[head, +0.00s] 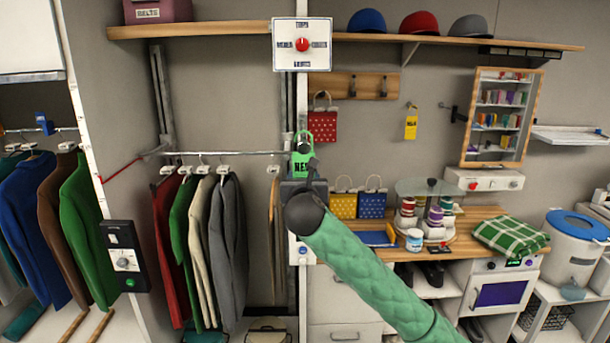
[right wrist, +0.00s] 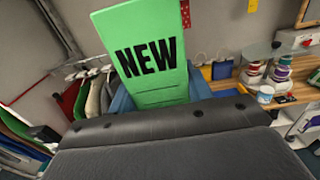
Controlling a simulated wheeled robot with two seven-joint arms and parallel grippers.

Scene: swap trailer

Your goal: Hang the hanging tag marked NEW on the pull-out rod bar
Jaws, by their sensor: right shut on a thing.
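The green tag marked NEW (head: 302,163) is upright in my right gripper (head: 303,184), with its loop end up. My left gripper is not in view.
Jackets (head: 230,250) hang from the rod. A red-white rotary panel (head: 303,45) is above the tag. A red gift bag (head: 322,126) and a yellow tag (head: 411,124) hang on the wall at right. A wooden counter (head: 470,222) holds spools and bags.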

